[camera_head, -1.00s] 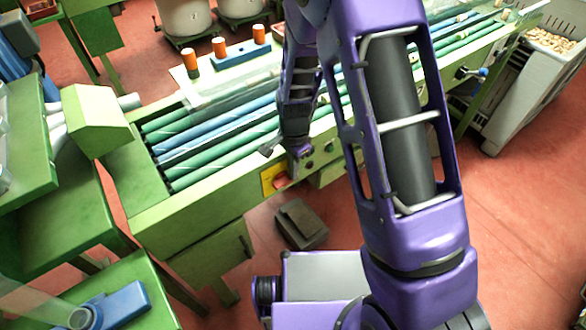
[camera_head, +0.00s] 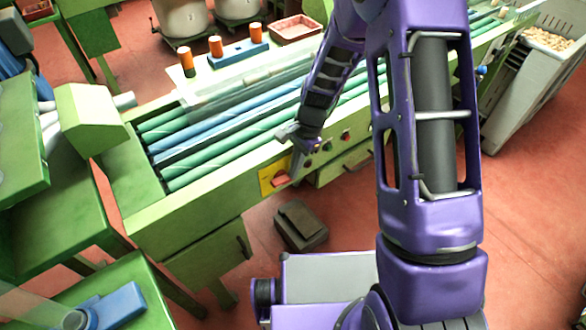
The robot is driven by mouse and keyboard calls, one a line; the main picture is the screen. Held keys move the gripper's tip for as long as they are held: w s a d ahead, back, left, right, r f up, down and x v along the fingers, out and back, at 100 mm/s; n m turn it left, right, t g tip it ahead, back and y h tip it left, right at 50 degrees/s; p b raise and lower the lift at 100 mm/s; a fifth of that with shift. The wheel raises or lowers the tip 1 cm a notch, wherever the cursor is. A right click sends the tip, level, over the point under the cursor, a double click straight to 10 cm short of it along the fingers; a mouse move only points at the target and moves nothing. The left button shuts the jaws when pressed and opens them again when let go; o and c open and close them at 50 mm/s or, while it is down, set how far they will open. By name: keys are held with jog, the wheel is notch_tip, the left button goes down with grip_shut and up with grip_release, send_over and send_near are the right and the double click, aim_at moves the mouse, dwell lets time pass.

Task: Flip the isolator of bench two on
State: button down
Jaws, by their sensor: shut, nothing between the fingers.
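A yellow isolator plate (camera_head: 266,181) with a red-orange handle (camera_head: 281,180) is on the front face of the long green bench (camera_head: 190,200). The handle looks tilted, close to level; its exact setting is too small to tell. My gripper (camera_head: 296,170) is shut and empty, pointing down at the bench front just right of the handle. Its tips look very close to the handle's right end; I cannot tell whether they touch. No bench number is readable.
Small buttons (camera_head: 346,135) sit on the bench front right of my gripper. Green and blue rollers (camera_head: 215,130) lie along the bench top. A dark box-like pedal (camera_head: 300,226) stands on the floor below.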

jog(key=shift+w+d+f+g+y, duration=0.2)
jog(key=shift+f+g+y, duration=0.15)
jog(key=shift+y, duration=0.25)
jog(key=shift+f, duration=0.1)
dwell(0.3)
jog(key=shift+s+a+r, duration=0.35)
jog(key=shift+s+a, duration=0.1)
jog(key=shift+a, duration=0.1)
jog(key=p+v, duration=0.2)
jog(key=v, duration=1.2)
jog(key=shift+p, duration=0.3)
